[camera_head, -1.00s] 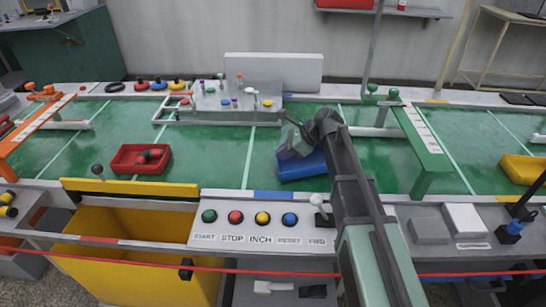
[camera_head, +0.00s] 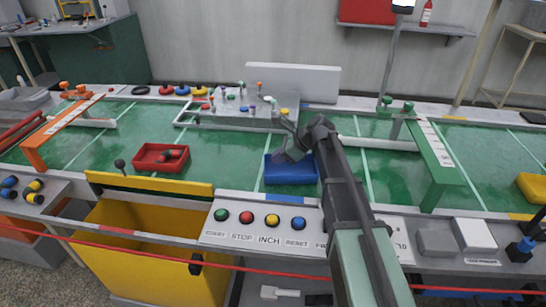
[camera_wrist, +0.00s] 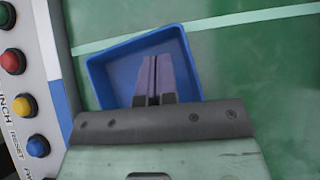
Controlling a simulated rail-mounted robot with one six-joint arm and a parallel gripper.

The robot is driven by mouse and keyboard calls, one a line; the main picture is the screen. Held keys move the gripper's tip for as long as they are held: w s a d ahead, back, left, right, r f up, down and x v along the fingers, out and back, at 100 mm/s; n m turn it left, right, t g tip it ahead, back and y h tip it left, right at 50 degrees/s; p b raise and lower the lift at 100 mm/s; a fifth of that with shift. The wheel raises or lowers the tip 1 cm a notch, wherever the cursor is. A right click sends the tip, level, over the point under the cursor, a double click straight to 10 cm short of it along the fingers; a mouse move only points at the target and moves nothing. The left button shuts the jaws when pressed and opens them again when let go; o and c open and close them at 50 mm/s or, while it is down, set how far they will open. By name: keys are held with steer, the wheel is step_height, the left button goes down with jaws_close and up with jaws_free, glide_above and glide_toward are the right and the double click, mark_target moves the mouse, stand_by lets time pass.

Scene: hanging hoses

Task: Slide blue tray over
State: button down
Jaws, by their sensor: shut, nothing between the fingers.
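The blue tray (camera_head: 292,180) lies on the green surface, left of the middle of the head view's right half, close beside a pale line. In the wrist view the tray (camera_wrist: 110,78) is empty where visible; its near part is hidden behind my gripper. My gripper (camera_head: 283,157) is at the tray's left part in the head view. In the wrist view its fingers (camera_wrist: 154,62) are together, with nothing between them, and appear over the tray's inside. I cannot tell whether they touch its wall or floor.
A red tray (camera_head: 160,168) holding a small dark red item lies to the left, with clear green surface between. A grey fixture plate with coloured knobs (camera_head: 237,120) stands behind. A button panel (camera_head: 262,229) and yellow bin (camera_head: 150,262) are in front. A green bridge (camera_head: 430,165) stands right.

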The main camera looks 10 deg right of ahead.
steer(key=p+v, duration=0.7)
steer(key=v, duration=0.4)
steer(key=shift+s+d+f, duration=0.15)
steer(key=shift+d+f, duration=0.2)
steer(key=s+r+n+h+p, duration=0.2)
steer(key=s+n+h+p, duration=0.1)
steer(key=s+n, duration=0.4)
steer(key=s+a+r+n+g+h+p, duration=0.1)
steer(key=s+r+n+h+p, duration=0.1)
steer(key=s+n+p, duration=0.2)
steer(key=s+r+n+g+h+p, duration=0.1)
steer(key=s+r+n+h+p, duration=0.1)
steer(key=s+n, duration=0.8)
steer(key=shift+s+a+h+p, duration=0.2)
steer(key=shift+s+h+p, duration=0.2)
steer(key=shift+s+p, duration=0.1)
steer(key=shift+s+a+h+p, duration=0.2)
steer(key=shift+s+h+p, duration=0.2)
steer(key=shift+s+p, duration=0.1)
steer(key=shift+w+f, duration=0.2)
